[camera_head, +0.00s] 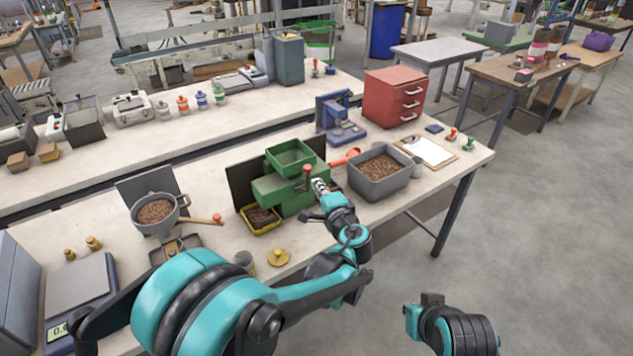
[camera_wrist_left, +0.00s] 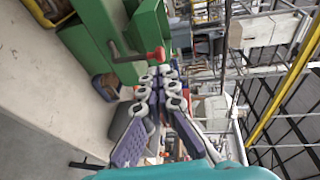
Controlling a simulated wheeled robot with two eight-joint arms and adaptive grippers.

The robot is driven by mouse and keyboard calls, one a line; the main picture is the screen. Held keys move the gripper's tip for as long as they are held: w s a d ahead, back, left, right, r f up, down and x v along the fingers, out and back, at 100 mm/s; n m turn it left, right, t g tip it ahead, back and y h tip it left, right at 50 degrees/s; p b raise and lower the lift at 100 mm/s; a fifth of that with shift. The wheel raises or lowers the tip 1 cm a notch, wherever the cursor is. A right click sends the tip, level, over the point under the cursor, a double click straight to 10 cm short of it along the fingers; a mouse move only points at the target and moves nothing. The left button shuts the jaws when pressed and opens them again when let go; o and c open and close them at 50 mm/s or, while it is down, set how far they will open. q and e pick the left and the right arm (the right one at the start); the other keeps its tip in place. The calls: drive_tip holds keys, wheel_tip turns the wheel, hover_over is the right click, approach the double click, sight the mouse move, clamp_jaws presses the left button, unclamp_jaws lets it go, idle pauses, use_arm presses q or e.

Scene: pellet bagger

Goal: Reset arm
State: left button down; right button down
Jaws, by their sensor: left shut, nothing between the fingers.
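My left gripper (camera_head: 321,187) is over the near part of the bench, close to the right side of the green pellet bagger (camera_head: 283,190). The bagger has a green hopper on top and a crank with a red knob (camera_head: 307,170). In the left wrist view the shut, empty fingers (camera_wrist_left: 158,75) point toward the red knob (camera_wrist_left: 155,55); I cannot tell whether they touch it. My right arm (camera_head: 452,328) shows at the lower right, over the floor, and its fingers are not clearly seen.
A grey bin of pellets (camera_head: 357,184) stands right of my left gripper. A pot of pellets (camera_head: 152,228), a scale (camera_head: 78,285), a clipboard (camera_head: 428,151) and a red drawer cabinet (camera_head: 394,96) are also on the bench.

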use_arm(q)
drive_tip(key=r+p+v, duration=0.1)
drive_tip(key=v, duration=0.6)
drive_tip(key=s+a+f+n+g+h+b, duration=0.1)
drive_tip(key=s+a+f+n+g, duration=0.15)
drive_tip(key=s+a, duration=0.4)
drive_tip(key=s+a+f+n+g, duration=0.1)
drive_tip(key=s+a+n+g, duration=0.25)
drive_tip(key=a, duration=0.55)
drive_tip(key=s+f+n+g+h+b, duration=0.1)
drive_tip(key=s+f+n+h, duration=0.1)
drive_tip(key=s+n, duration=0.2)
drive_tip(key=s+a+f+n+h, duration=0.1)
drive_tip(key=s+f+n+h, duration=0.1)
drive_tip(key=s, duration=0.8)
drive_tip(key=shift+s+a+f+n+g+h+b, duration=0.35)
drive_tip(key=shift+f+n+g+h, duration=0.05)
drive_tip(key=shift+f+n, duration=0.5)
